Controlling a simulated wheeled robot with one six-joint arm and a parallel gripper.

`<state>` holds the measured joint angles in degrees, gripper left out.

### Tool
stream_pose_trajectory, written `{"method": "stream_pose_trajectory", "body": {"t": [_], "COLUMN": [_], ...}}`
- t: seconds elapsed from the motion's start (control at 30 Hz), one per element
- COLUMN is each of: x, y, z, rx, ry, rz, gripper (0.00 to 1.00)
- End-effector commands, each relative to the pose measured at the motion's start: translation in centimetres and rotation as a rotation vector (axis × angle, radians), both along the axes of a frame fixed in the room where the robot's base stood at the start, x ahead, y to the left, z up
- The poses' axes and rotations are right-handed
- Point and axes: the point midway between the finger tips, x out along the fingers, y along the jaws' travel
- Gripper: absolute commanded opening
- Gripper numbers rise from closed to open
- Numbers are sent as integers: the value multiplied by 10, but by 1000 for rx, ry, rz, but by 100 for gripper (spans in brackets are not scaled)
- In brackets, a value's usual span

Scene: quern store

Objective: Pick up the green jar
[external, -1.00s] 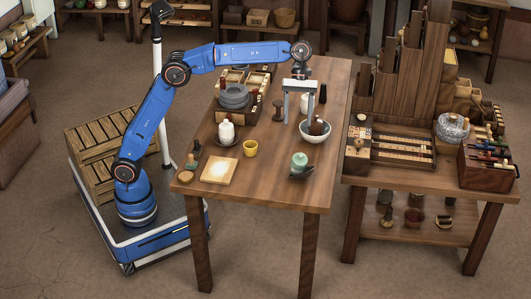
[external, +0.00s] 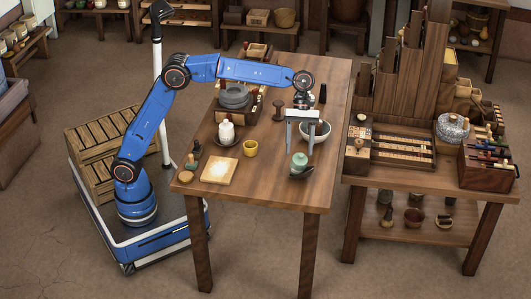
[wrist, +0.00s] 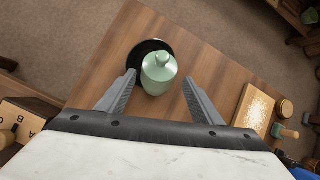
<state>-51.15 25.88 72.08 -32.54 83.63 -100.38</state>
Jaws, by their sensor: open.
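The green jar (external: 299,161) is pale green with a small knob on top. It stands upright on a dark dish (external: 302,173) near the front right of the wooden table. My gripper (external: 301,147) is open and points down, above and just behind the jar in the external view. In the wrist view the jar (wrist: 159,72) lies ahead between the two open fingers (wrist: 158,78), with clear space on both sides. The dark dish (wrist: 146,48) shows behind the jar there. Nothing is held.
A white bowl (external: 322,133) stands close behind my gripper. The table's front right corner (external: 318,203) is bare.

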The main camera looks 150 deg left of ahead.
Motion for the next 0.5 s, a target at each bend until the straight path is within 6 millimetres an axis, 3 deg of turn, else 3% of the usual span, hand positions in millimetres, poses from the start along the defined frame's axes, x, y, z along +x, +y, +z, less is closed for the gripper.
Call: {"method": "stream_pose_trajectory", "body": {"t": [0.23, 0.5], "x": [7, 23], "y": [-4, -15], "z": [-11, -40], "rx": [-1, -2], "ry": [0, 2], "rz": [-1, 0], "gripper": [60, 60]}}
